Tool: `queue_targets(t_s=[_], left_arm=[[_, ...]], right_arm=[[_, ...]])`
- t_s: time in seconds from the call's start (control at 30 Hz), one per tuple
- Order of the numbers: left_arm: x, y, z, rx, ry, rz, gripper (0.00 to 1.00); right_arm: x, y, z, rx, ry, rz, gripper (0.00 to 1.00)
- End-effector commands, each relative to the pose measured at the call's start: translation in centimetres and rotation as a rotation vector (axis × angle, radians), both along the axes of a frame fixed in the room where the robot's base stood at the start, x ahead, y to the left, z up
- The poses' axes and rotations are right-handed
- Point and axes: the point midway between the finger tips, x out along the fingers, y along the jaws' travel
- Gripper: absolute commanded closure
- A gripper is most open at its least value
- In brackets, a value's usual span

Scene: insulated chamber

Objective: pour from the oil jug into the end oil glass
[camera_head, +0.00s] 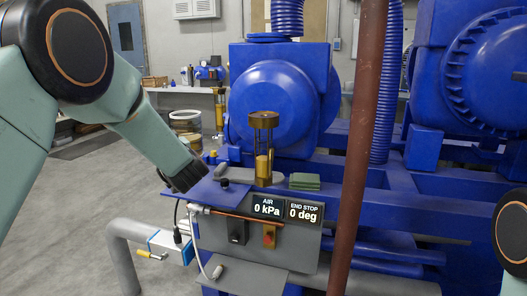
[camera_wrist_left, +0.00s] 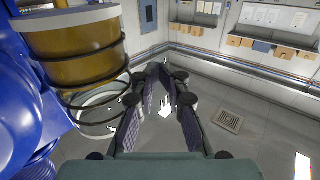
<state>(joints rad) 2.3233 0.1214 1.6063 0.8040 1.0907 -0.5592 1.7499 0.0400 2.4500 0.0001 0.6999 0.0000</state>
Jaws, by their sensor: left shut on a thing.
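My left gripper (camera_head: 185,180) hangs low over the left end of the blue deck, left of the end oil glass. The wrist view shows its fingers (camera_wrist_left: 162,95) drawn together at the tips. The oil jug (camera_wrist_left: 80,52) is close at their left, an amber cylinder with a pale end and dark bands reaching the fingers; its exact tilt is unclear. The end oil glass (camera_head: 263,150) stands upright on the deck, with a dark top, thin posts and amber oil low inside. The jug and glass are apart. My right gripper is out of view.
A reddish-brown vertical pipe (camera_head: 361,140) crosses in front of the blue machine (camera_head: 275,105). Green pads (camera_head: 305,181) lie right of the glass. A black knob (camera_head: 224,184) is near my left gripper. Gauge displays (camera_head: 284,209) face front. The floor at left is open.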

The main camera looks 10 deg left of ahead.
Motion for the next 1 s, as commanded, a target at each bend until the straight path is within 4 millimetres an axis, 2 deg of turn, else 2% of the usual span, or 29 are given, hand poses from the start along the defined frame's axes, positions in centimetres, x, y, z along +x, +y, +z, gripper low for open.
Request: queue_targets(t_s=[0.2,0.43,0.63,1.0], left_arm=[[-0.4,2.1,-0.2,-0.001,-0.004,0.03,1.0],[1.0,3.5,1.6,-0.002,-0.007,-0.043,1.0],[3.0,3.7,3.6,-0.002,-0.008,-0.172,1.0],[5.7,2.3,6.2,-0.001,-0.006,-0.444,1.0]], right_arm=[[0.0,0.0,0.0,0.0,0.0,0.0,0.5],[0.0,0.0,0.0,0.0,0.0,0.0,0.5],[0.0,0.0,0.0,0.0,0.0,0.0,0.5],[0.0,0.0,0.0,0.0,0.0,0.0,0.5]])
